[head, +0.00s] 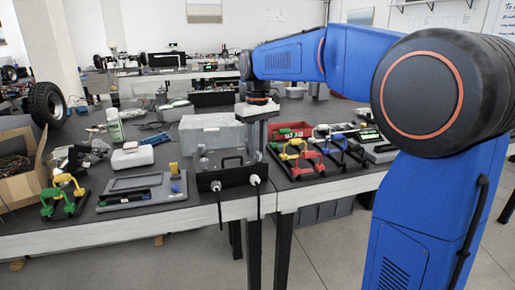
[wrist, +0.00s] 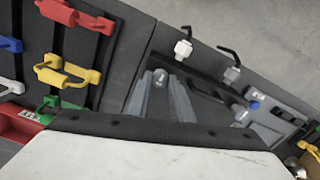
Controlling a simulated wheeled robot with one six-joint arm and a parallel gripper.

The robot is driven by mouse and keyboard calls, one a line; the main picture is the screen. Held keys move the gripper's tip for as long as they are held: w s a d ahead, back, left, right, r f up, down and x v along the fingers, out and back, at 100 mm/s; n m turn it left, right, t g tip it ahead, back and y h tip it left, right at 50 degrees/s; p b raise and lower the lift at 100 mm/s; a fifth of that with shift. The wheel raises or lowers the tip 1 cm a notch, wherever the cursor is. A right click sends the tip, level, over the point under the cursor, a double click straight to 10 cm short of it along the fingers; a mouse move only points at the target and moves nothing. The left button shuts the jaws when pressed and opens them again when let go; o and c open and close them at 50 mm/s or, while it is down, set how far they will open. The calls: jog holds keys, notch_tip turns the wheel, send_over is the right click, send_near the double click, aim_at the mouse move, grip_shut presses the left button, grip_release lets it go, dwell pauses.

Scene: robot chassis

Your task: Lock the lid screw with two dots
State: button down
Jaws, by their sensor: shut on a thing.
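My gripper (head: 255,152) points down at the dark unit (head: 228,178) near the table's front edge. In the wrist view its two grey fingers (wrist: 162,78) are closed around a small round metallic screw head (wrist: 160,75) on that unit. The fingers hide most of the screw, and I cannot make out any dots on it. Another round screw-like head (wrist: 240,114) stands apart on the unit, to the right in the wrist view.
Boards with coloured handles lie to the right (head: 298,160) and far left (head: 64,197). A grey tray (head: 143,188) lies left of the unit, and a grey box (head: 210,130) stands behind it. A red bin (head: 290,131) is behind right.

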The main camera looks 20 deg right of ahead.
aim_at(258, 152)
jog(key=shift+m, duration=0.3)
dwell(0.4)
jog(key=c, duration=1.6)
grip_release()
jog(key=shift+o, duration=0.2)
notch_tip(258, 152, up, 17)
jog(key=shift+r, duration=0.2)
